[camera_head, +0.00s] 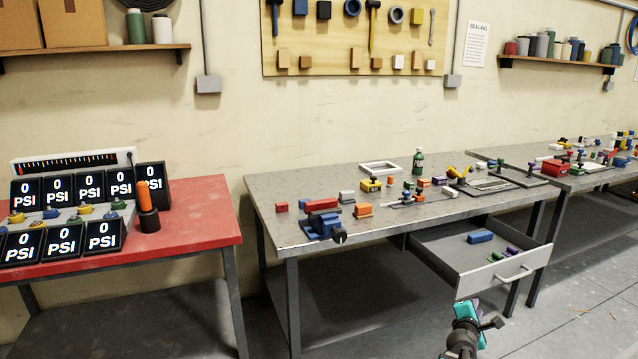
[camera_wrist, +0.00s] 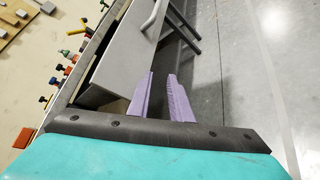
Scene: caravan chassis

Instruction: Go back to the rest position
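My gripper (camera_wrist: 162,78) shows in the wrist view as two purple fingers with a gap between them and nothing held. In the head view my wrist, teal and black, is low at the right, in front of the open drawer (camera_head: 468,280). The fingers are hard to make out there. In the wrist view the drawer's grey front (camera_wrist: 125,50) and its handle (camera_wrist: 153,17) lie beyond the fingers, with no clear contact.
The drawer juts out from the grey workbench (camera_head: 290,205) and holds a blue block (camera_head: 480,236) and small green and purple pieces. A blue vise (camera_head: 322,222) sits at the bench's front edge. A red table (camera_head: 190,215) with pressure displays stands at left.

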